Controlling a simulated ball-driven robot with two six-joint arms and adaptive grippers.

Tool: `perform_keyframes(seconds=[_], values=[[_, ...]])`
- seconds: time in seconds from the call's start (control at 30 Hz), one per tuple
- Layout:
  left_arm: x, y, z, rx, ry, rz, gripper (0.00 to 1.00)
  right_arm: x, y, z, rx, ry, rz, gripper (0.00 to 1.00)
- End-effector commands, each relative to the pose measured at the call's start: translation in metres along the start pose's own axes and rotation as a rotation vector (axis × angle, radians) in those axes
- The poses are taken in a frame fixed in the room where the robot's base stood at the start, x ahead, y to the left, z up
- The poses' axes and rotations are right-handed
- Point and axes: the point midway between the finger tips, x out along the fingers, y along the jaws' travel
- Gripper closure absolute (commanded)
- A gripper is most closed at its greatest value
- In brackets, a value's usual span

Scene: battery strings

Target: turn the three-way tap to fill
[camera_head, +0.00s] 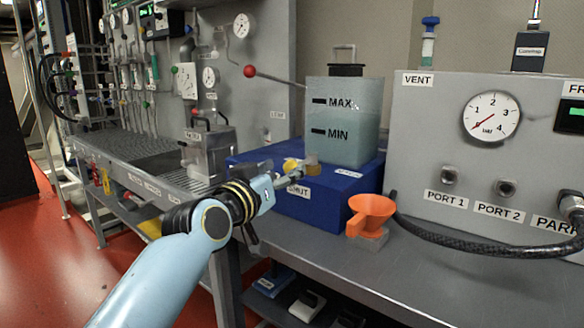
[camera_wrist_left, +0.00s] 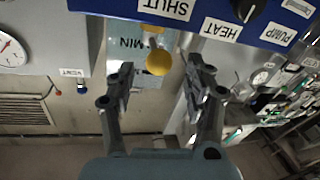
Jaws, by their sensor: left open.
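The three-way tap's yellow ball-ended handle (camera_wrist_left: 158,62) shows in the left wrist view at the front of the blue unit (camera_wrist_left: 265,32), close to its SHUT label (camera_wrist_left: 166,8). In the head view a yellow part of the tap (camera_head: 291,164) shows beside the clear tank, partly behind my gripper. My left gripper (camera_wrist_left: 161,70) is open, with a finger on each side of the yellow ball in the picture. Neither finger appears to touch it. In the head view my left gripper (camera_head: 290,178) is at the blue unit's front. No FILL label is readable. My right gripper is not in view.
The clear tank (camera_head: 345,90) marked MAX and MIN stands on the blue unit. An orange funnel (camera_head: 371,209) stands to its right on the grey bench (camera_head: 440,280). A grey panel (camera_head: 430,130) with a gauge and a black hose (camera_head: 480,245) lies further right.

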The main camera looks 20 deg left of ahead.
Motion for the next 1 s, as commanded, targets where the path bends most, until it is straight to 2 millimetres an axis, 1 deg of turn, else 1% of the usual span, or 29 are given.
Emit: perform_keyframes(seconds=[0.03,0.1,0.23,0.43,0.6,1.0], values=[[0.010,0.000,0.000,-0.001,0.001,0.000,0.47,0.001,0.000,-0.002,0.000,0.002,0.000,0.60],[0.021,0.000,0.000,-0.001,0.000,0.000,0.47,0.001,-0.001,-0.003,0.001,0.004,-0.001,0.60],[0.035,0.000,0.000,0.000,-0.001,0.000,0.47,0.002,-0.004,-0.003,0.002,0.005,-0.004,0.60],[0.041,0.000,0.000,0.000,-0.001,0.000,0.47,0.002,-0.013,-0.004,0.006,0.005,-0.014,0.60],[0.041,0.000,0.000,0.000,-0.001,0.000,0.47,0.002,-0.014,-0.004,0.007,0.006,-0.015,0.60],[0.041,0.000,0.001,0.000,-0.001,0.000,1.00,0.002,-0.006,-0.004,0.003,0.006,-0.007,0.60]])
